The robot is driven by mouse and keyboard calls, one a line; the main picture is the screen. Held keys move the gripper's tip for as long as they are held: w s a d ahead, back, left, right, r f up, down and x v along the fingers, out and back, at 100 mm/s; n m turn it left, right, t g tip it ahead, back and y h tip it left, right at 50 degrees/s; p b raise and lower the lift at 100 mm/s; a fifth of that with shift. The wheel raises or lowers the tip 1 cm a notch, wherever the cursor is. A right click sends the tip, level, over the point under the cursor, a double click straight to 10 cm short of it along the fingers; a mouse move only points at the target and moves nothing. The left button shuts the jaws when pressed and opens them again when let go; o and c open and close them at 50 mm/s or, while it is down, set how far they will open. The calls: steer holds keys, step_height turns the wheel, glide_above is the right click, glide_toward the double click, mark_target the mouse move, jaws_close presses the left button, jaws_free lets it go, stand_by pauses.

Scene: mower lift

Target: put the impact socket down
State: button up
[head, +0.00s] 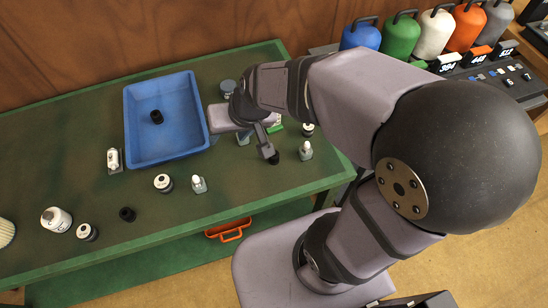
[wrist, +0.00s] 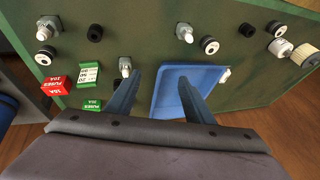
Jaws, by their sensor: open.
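A black cylindrical socket, which looks like the impact socket (head: 156,117), rests on the floor of the blue tray (head: 133,126), apart from its walls. I cannot make it out in the wrist view, where my right finger covers part of the tray (wrist: 172,72). Similar black sockets stand on the green bench, one at the front left (head: 127,214) and one partly covered by my gripper in the head view (head: 273,159). My gripper (wrist: 159,80) is open, with nothing seen between its fingers. It is above the bench, right of the tray in the head view (head: 245,127).
Red (wrist: 54,86) and green (wrist: 88,75) fuse boxes show in the wrist view. Coloured canisters (head: 400,38) stand at the back right.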

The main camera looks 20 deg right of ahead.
steer(key=w+a+r+m+t+b, duration=0.15)
steer(key=w+a+t, duration=0.3)
steer(key=w, duration=0.45)
steer(key=m+g+h+b, duration=0.25)
steer(key=m+h, duration=0.75)
steer(key=h, duration=0.5)
glide_above(270, 159)
steer(key=s+a, duration=0.3)
steer(key=a, duration=0.1)
step_height(270, 159, down, 2)
steer(key=shift+t, duration=0.4)
step_height(270, 159, down, 18)
steer(key=shift+a+r, duration=0.1)
steer(key=shift+a, duration=0.05)
steer(key=shift+y, duration=0.3)
steer(key=shift+p+x, duration=0.85)
steer(key=shift+x, duration=2.9)
steer(key=shift+r, duration=0.1)
jaws_close()
steer(key=shift+r, duration=0.15)
